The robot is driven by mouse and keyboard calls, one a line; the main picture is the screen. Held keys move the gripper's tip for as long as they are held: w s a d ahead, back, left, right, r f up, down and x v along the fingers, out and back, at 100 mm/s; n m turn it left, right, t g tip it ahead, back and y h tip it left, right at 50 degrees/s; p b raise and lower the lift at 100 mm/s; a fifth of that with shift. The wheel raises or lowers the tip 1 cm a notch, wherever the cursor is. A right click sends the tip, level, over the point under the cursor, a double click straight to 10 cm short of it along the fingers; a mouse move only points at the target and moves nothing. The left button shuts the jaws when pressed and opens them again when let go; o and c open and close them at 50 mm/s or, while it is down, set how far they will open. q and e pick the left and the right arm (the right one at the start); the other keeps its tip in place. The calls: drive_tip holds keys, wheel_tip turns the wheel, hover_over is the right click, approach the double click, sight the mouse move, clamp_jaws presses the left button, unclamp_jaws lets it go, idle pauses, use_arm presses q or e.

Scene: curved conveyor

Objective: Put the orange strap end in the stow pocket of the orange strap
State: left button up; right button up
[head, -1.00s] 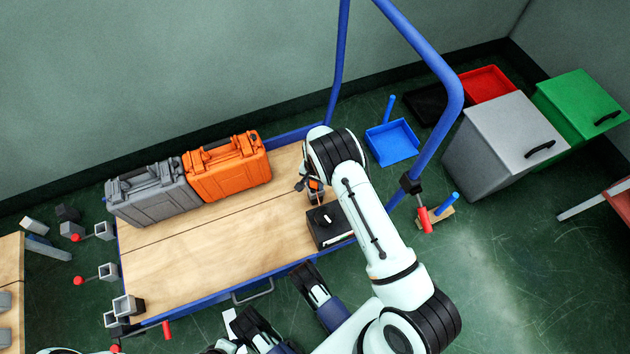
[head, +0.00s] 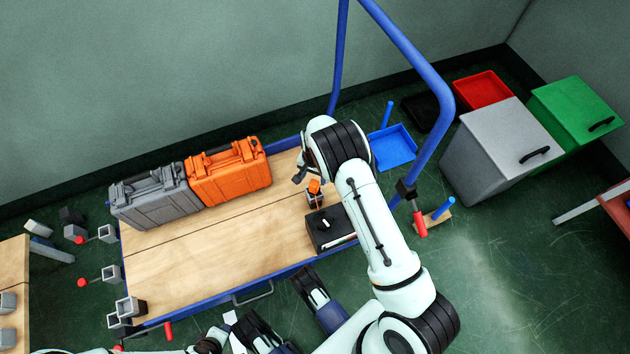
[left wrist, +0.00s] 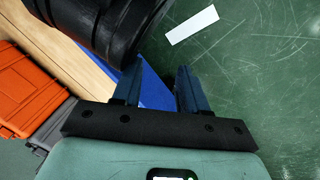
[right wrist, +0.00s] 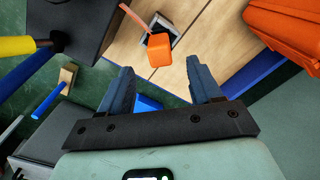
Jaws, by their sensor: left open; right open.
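The orange strap end (right wrist: 159,50) is a small orange block at a small grey, square, open-topped pocket (right wrist: 176,22) on the wooden deck. A thin orange strap (right wrist: 133,15) runs to it from the upper left. In the head view the strap end (head: 314,186) shows just above the pocket (head: 315,200); I cannot tell whether it is seated inside. My right gripper (right wrist: 163,84) is open and empty, with the strap end beyond its fingertips. In the head view it shows partly (head: 299,174) beside the strap end. My left gripper (left wrist: 158,76) is open and empty, away from the strap.
A black box (head: 326,232) stands beside the pocket. An orange case (head: 229,173) and a grey case (head: 154,200) stand at the deck's back left. A blue frame rail (head: 430,150) rises at the right. The middle of the deck (head: 230,238) is clear.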

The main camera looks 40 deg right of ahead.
use_arm(q)
drive_tip(key=shift+w+d+r+t+p, duration=0.15)
drive_tip(key=shift+w+r+t+p, duration=0.25)
drive_tip(key=shift+w+r, duration=0.6)
use_arm(e)
drive_tip(key=shift+r, duration=1.85)
use_arm(q)
drive_tip(key=shift+f, duration=0.1)
